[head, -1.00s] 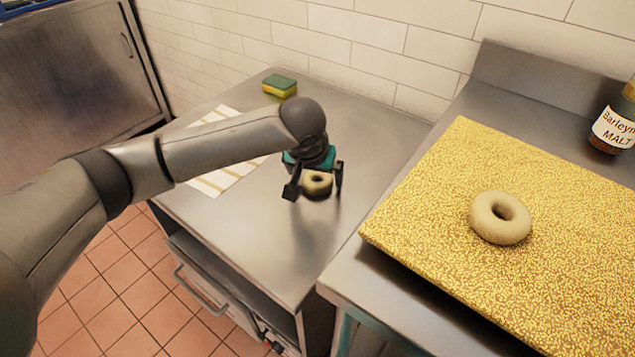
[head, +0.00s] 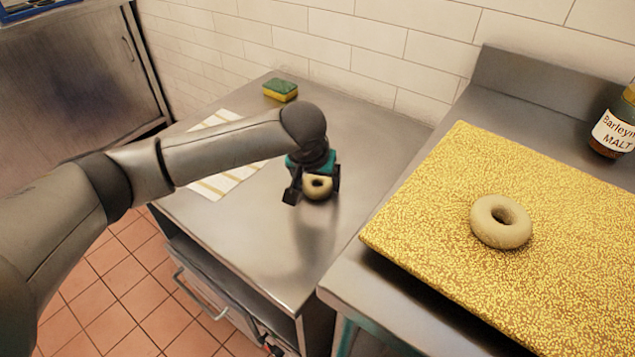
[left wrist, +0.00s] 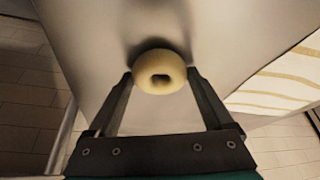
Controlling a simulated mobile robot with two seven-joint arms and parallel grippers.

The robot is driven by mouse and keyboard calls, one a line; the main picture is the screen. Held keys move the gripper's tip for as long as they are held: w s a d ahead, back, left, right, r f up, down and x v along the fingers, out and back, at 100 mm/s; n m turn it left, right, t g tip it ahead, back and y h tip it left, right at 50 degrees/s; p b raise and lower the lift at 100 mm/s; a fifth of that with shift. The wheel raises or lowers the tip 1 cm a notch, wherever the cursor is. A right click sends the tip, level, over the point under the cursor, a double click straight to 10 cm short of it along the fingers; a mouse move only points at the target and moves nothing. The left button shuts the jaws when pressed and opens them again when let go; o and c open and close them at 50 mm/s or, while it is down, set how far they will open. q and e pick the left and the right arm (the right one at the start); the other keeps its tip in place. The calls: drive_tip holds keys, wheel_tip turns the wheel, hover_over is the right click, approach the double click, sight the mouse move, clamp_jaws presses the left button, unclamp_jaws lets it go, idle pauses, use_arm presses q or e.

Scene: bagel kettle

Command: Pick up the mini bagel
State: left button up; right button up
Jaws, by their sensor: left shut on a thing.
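The mini bagel (head: 318,194), small and pale with a hole, is on the steel counter (head: 255,245) in the head view. My left gripper (head: 316,193) comes down over it with a finger on each side. In the left wrist view the mini bagel (left wrist: 159,72) sits between the two fingertips (left wrist: 159,80), which touch its sides. My left gripper is shut on it. I cannot tell whether it is lifted off the counter. My right gripper is not in view.
A larger bagel (head: 501,221) lies on the yellow speckled board (head: 420,220) at right. A malt jar (head: 612,130) stands at far right. A sponge (head: 280,90) and a striped cloth (head: 222,182) lie on the left counter. The tiled wall (head: 370,62) is behind.

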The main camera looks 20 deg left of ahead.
use_arm(q)
drive_tip(key=shift+r, duration=0.15)
drive_tip(key=shift+r, duration=0.15)
drive_tip(key=shift+r+p, duration=0.45)
drive_tip(key=shift+r, duration=0.2)
wheel_tip(320, 180, up, 18)
drive_tip(key=p, duration=0.7)
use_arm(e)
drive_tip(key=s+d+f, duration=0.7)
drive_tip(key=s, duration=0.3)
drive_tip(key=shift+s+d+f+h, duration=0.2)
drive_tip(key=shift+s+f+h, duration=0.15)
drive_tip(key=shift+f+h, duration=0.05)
